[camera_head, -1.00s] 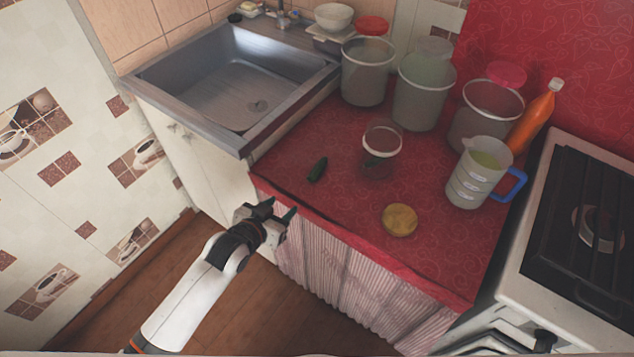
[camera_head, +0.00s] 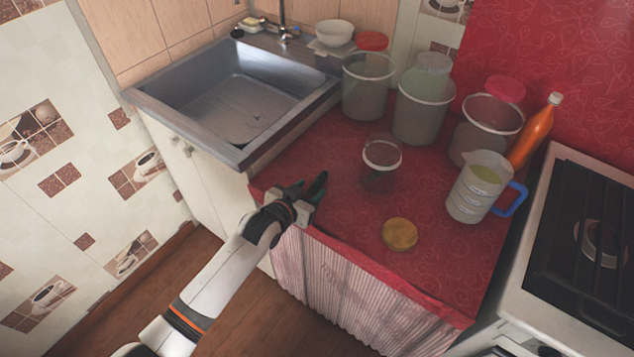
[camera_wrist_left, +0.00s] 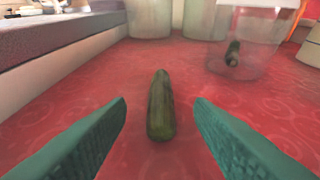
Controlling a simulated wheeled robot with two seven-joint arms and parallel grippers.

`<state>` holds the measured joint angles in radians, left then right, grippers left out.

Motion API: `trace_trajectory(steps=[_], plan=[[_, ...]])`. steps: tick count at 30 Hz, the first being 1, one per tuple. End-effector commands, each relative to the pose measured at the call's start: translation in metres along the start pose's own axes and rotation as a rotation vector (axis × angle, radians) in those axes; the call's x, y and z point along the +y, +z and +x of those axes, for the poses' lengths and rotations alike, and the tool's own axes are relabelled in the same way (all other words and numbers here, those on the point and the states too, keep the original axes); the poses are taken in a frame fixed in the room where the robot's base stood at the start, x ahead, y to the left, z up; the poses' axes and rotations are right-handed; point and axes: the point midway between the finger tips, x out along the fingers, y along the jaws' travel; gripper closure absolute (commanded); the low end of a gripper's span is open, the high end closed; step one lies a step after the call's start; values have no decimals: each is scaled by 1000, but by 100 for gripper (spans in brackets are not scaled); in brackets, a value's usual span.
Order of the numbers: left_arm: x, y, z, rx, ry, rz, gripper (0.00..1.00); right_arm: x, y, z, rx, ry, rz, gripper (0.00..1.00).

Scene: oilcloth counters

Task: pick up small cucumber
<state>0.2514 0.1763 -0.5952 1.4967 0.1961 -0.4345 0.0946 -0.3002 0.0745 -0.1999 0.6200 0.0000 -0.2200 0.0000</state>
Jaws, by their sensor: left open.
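The small cucumber (camera_wrist_left: 161,106) is dark green and lies on the red oilcloth counter (camera_head: 335,225). In the left wrist view it lies lengthwise in the middle, just ahead of and between the two green fingertips. My left gripper (camera_wrist_left: 160,108) is open and empty, and its fingers do not touch the cucumber. In the head view my left gripper (camera_head: 312,190) is over the counter's front edge, and the cucumber is mostly hidden there by the fingers. My right gripper is not in view.
A clear jar (camera_head: 380,165) stands beyond the cucumber; a dark green shape shows through it in the left wrist view. A yellow round lid (camera_head: 399,234) lies to the right. A measuring jug (camera_head: 475,188), several buckets and an orange bottle (camera_head: 535,130) stand further back. The sink (camera_head: 237,100) is left.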

Motion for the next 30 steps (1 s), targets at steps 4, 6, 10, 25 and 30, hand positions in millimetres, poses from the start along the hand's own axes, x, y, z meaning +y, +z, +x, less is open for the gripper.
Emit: trace_trajectory(steps=[4,6,10,25,30], plan=[[0,0,16,0,-1,0,52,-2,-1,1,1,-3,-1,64],[-1,0,19,-1,-1,0,52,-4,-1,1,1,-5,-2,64],[-1,0,20,-1,-1,0,52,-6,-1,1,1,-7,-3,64],[0,0,20,0,0,0,100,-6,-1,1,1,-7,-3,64],[0,2,18,-1,0,0,100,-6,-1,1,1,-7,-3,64]])
